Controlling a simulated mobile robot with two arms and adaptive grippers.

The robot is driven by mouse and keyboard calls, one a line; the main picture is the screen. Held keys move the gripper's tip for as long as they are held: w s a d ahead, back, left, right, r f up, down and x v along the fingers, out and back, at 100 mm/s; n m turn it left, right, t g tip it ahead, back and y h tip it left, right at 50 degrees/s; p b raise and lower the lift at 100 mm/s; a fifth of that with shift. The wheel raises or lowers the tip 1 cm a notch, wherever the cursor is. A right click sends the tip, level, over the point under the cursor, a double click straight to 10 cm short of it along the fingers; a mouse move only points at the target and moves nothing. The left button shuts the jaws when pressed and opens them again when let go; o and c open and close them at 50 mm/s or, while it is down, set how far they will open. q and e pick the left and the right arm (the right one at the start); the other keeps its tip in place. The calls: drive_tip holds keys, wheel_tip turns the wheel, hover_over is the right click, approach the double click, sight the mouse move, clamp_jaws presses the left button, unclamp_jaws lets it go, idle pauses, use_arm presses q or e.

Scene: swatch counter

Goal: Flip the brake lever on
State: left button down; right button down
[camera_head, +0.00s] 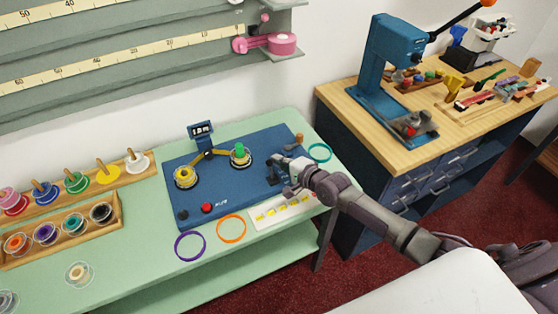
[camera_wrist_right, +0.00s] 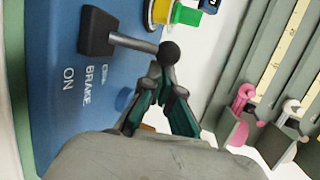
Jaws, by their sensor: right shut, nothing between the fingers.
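The brake lever (camera_wrist_right: 133,43) shows in the right wrist view as a rod with a black ball knob, rising from a dark block on the blue panel. The knob end leans toward the OFF side of the printed BRAKE label, away from ON. In the head view the lever's dark block (camera_head: 275,176) is at the right part of the blue panel (camera_head: 230,190), partly hidden by my gripper. My right gripper (camera_wrist_right: 158,74) is shut and empty, its fingertips right by the knob; I cannot tell whether they touch. It also shows in the head view (camera_head: 281,162). My left gripper is not in view.
A wooden bench (camera_head: 365,130) with a blue press stands to the right.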

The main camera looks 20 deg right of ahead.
drive_tip(key=shift+s+f, duration=0.1)
drive_tip(key=shift+s+t+y+b, duration=0.35)
drive_tip(key=shift+t+b, duration=0.45)
drive_tip(key=shift+b, duration=0.8)
drive_tip(key=t+b, duration=0.1)
drive_tip(key=b, duration=0.2)
drive_tip(key=s+n+t+y+b, duration=0.1)
drive_tip(key=b, duration=0.3)
drive_tip(key=s+t+b, duration=0.1)
drive_tip(key=t+b, duration=0.1)
drive_tip(key=b, duration=0.2)
drive_tip(key=shift+s+d+f+n+y, duration=0.15)
drive_tip(key=shift+f+n+y, duration=0.1)
drive_tip(key=shift+f+n, duration=0.15)
drive_tip(key=shift+s+r+t+b, duration=0.1)
drive_tip(key=shift+s+t+b, duration=0.05)
drive_tip(key=shift+t+b, duration=0.3)
drive_tip(key=shift+s+r+b, duration=0.15)
drive_tip(key=shift+s+b, duration=0.2)
drive_tip(key=shift+b, duration=0.1)
drive_tip(key=shift+s, duration=0.1)
drive_tip(key=shift+s+f+y, duration=0.2)
drive_tip(key=shift+s+y, duration=0.1)
